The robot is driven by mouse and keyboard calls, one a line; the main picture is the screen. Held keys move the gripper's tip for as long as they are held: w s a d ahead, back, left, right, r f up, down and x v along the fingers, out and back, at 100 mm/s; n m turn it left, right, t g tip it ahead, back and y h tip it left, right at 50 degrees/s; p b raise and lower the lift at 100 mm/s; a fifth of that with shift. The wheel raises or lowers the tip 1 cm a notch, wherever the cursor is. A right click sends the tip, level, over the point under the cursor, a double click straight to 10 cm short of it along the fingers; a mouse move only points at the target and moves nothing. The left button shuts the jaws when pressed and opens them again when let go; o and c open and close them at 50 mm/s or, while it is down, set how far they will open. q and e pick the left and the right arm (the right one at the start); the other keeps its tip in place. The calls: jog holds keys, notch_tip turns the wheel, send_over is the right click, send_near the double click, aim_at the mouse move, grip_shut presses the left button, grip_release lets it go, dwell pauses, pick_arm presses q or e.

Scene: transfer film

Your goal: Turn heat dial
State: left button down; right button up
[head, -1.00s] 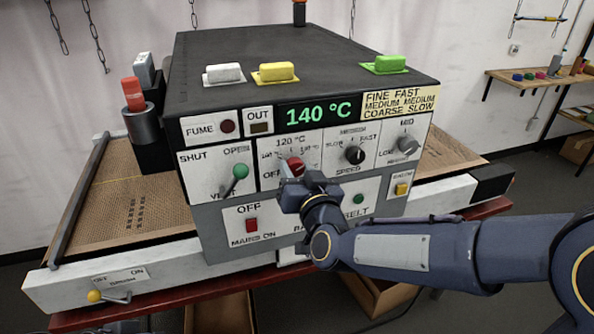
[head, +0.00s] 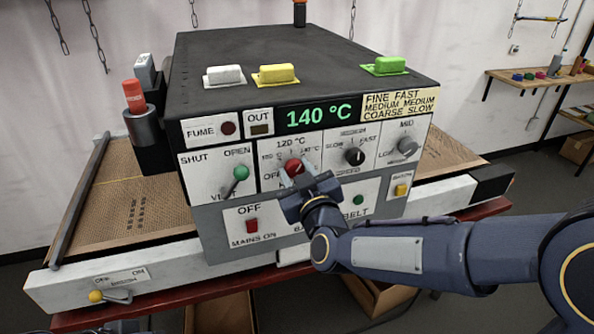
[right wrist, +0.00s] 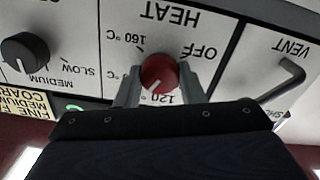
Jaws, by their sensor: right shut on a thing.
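The red heat dial (head: 294,167) is on the front panel of the grey machine (head: 310,75), under the display (head: 311,115), which reads 140 °C in green. My right gripper (head: 296,177) is shut on the dial, coming from below and the right. In the right wrist view, upside down, the dial (right wrist: 159,72) sits between the two fingers. Its white mark points to the lower left there, between the 120 °C label and a label partly hidden by a finger. My left gripper is not in view.
The vent lever (head: 239,174) with a green knob is close left of the dial. The black speed dial (head: 354,155) is close right. The red mains switch (head: 251,225) sits below. White, yellow and green blocks lie on the machine's top.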

jog(key=n+p, duration=0.1)
jog(key=n, duration=0.4)
jog(key=shift+n, duration=0.3)
dwell(0.4)
jog(key=o, duration=1)
jog(key=v, duration=0.7)
jog(key=shift+s+b, duration=0.35)
jog(key=shift+s, duration=0.05)
jog(key=shift+d, duration=0.1)
